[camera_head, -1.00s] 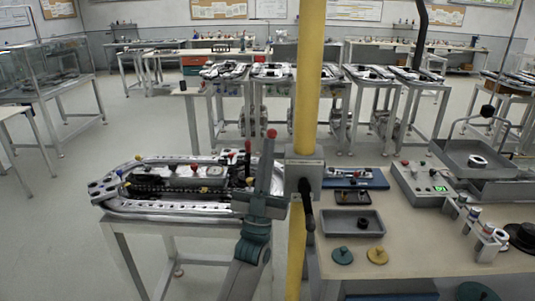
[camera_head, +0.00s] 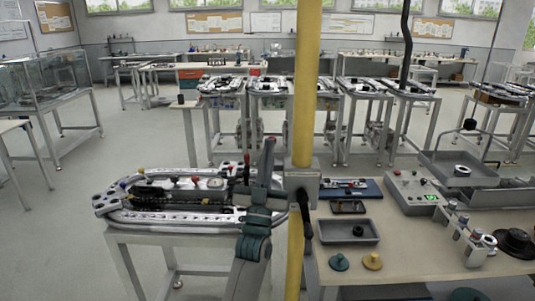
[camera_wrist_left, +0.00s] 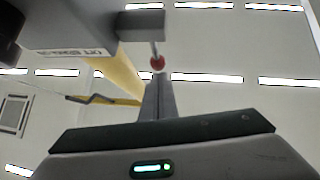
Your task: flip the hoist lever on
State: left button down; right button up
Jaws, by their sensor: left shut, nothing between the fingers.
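The yellow hoist post (camera_head: 305,90) carries a grey box (camera_head: 303,183) in the head view. My left gripper (camera_head: 268,148) points up just left of this box, its fingers shut and empty. In the left wrist view, the grey box (camera_wrist_left: 85,36) has an arm reaching right, with a thin rod ending in a red knob (camera_wrist_left: 157,62), which looks like the lever. The knob shows just beyond the shut fingertips (camera_wrist_left: 158,78); whether they touch is unclear. My right gripper is not in view.
A ring track (camera_head: 130,220) on a stand lies behind and left of my left arm. A black handle (camera_head: 307,222) hangs below the grey box. The bench (camera_head: 420,245) on the right holds a grey tray (camera_head: 349,231), a control box (camera_head: 412,192) and pegs.

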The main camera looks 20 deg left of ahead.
pick_arm(q)
jog(key=shift+w+a+r+b, duration=0.25)
jog(key=shift+w+r+b, duration=0.15)
jog(key=shift+w, duration=0.35)
jog(key=shift+w+a+r+b, duration=0.2)
jog(key=shift+w+r+b, duration=0.15)
jog(key=shift+w, duration=0.35)
jog(key=shift+w, duration=0.1)
jog(key=shift+r, duration=0.1)
